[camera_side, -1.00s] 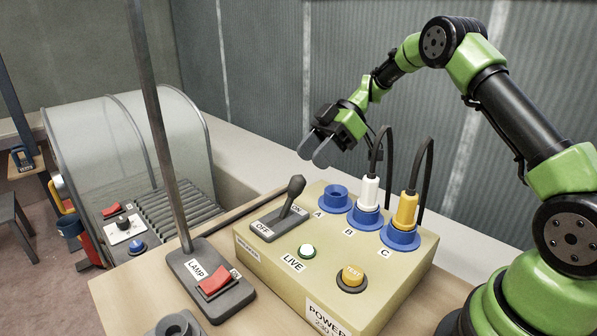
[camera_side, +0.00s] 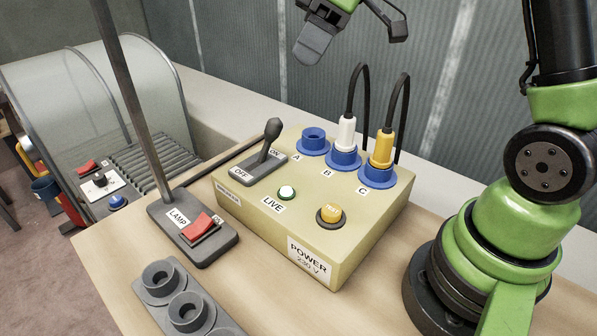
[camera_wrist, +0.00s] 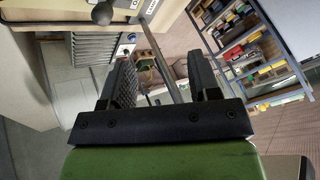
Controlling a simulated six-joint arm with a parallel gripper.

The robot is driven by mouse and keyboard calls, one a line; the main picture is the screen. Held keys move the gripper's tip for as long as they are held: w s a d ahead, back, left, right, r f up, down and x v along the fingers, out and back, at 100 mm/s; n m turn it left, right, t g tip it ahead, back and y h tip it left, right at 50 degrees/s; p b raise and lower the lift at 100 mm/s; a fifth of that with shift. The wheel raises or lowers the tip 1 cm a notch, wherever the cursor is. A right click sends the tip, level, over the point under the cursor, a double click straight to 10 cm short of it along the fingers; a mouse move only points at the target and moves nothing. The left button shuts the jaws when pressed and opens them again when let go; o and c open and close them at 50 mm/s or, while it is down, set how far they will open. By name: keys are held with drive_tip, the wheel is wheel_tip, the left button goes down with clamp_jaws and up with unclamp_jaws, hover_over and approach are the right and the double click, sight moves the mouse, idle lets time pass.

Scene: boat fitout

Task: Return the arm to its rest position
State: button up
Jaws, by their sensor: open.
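My gripper (camera_side: 352,32) is at the top edge of the side view, above and behind the power box (camera_side: 345,225), and only its lower part shows. In the wrist view my gripper (camera_wrist: 160,88) has its two fingers apart with nothing held between them. The power box carries blue sockets A, B and C. Socket A (camera_side: 313,140) is empty. A white plug (camera_side: 346,132) stands in socket B and a yellow plug (camera_side: 382,148) in socket C, each with a black cable. The gripper touches none of these.
A breaker lever (camera_side: 269,138) stands on the box beside a lit LIVE light (camera_side: 287,193) and a yellow TEST button (camera_side: 330,214). A lamp base with a red switch (camera_side: 202,226) and pole stands left. A grey holder (camera_side: 172,290) is in front. A clear-covered roller conveyor (camera_side: 150,160) lies beyond.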

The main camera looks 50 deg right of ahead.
drive_tip(key=s+a+r+m+t+h, duration=0.1)
drive_tip(key=s+a+m+t+h, duration=0.1)
drive_tip(key=s+m, duration=0.4)
drive_tip(key=s+a+r+m+t+h, duration=0.2)
drive_tip(key=s+m, duration=0.3)
drive_tip(key=s, duration=0.7)
drive_tip(key=shift+m+t+h, duration=0.3)
drive_tip(key=shift+m+t, duration=0.1)
drive_tip(key=shift+t, duration=0.2)
